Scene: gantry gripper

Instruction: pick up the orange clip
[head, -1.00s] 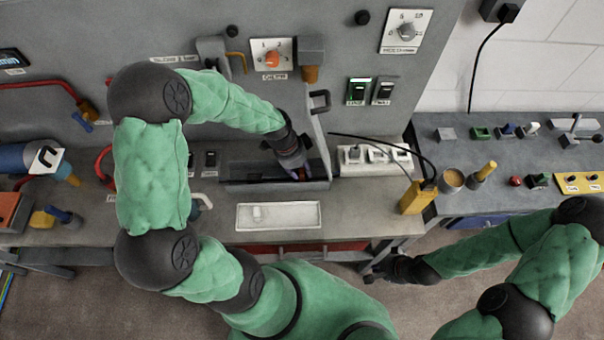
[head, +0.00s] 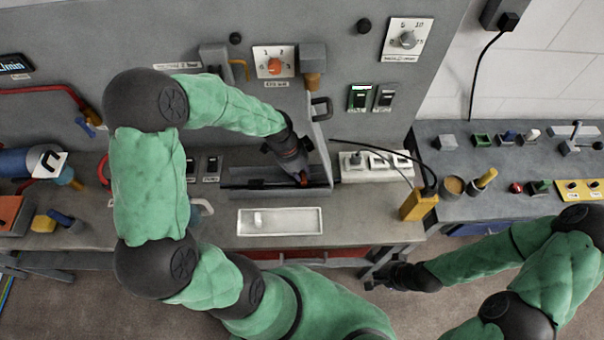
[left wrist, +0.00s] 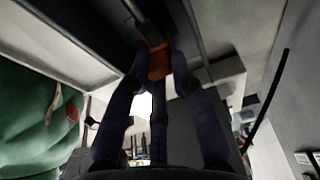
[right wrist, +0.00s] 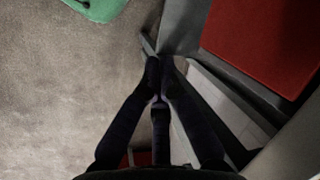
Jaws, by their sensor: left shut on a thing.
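The orange clip (left wrist: 158,62) is between the fingertips of my left gripper (left wrist: 157,66) in the left wrist view, with both fingers against its sides. In the head view my left gripper (head: 301,179) points down over the dark slotted housing at the back of the bench, and only a small orange bit of the clip (head: 304,177) shows at its tips. I cannot tell whether the clip still touches the housing. My right gripper (head: 374,279) is empty and low in front of the bench; its fingertips come together in the right wrist view (right wrist: 159,68).
A white shallow tray (head: 297,229) lies on the bench in front of the housing. A grey upright plate (head: 316,130) stands close to the left gripper's right. A white power strip (head: 354,173) and a yellow block (head: 412,208) with cables are further right.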

